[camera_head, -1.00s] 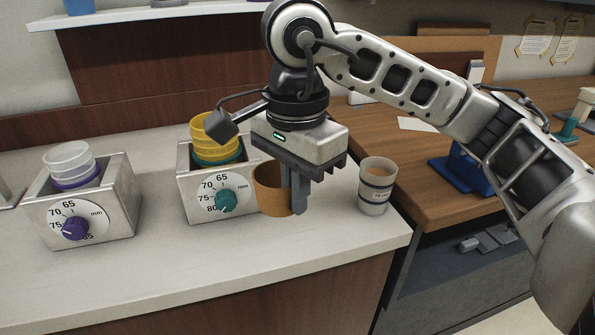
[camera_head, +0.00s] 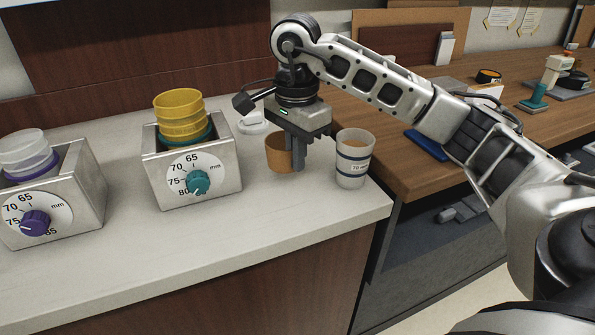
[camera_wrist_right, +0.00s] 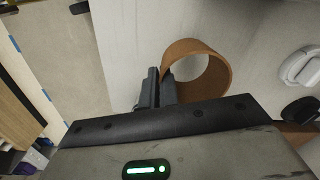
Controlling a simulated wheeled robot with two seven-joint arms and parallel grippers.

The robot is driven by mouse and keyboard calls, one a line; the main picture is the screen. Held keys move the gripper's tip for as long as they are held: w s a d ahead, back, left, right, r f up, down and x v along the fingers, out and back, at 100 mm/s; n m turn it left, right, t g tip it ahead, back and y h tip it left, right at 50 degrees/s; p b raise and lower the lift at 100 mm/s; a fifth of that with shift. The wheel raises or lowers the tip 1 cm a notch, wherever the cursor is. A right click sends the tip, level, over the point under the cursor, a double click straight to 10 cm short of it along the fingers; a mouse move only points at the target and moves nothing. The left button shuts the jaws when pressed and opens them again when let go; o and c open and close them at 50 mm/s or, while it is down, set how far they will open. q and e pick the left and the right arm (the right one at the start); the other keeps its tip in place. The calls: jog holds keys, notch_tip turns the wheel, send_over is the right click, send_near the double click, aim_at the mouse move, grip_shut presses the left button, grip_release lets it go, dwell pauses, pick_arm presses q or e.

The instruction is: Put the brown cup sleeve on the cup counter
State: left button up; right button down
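The brown cup sleeve (camera_head: 277,153) is an open ring at the back right of the pale counter (camera_head: 200,242), just left of a paper cup with dark bands (camera_head: 353,170). In the wrist view the sleeve (camera_wrist_right: 218,62) shows its open end, with pale counter through it. My right gripper (camera_head: 296,160) points down at the sleeve's right side. In the wrist view its fingers (camera_wrist_right: 158,88) are close together on the sleeve's wall. I cannot tell whether the sleeve touches the counter. My left gripper is not in view.
A metal box with a teal knob (camera_head: 226,178) holds yellow and teal rings left of the sleeve. Another with a purple knob (camera_head: 88,215) stands further left. A white lid-like item (camera_head: 252,122) lies behind. The counter's front is clear.

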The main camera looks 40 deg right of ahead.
aim_at(298, 187)
jog(key=shift+w+d+f, duration=0.15)
jog(key=shift+f, duration=0.1)
notch_tip(298, 187, down, 3)
jog(key=shift+w+d+f, duration=0.1)
jog(key=shift+d+f, duration=0.05)
jog(key=shift+f, duration=0.1)
jog(key=shift+f, duration=0.15)
jog(key=c, duration=1.7)
grip_release()
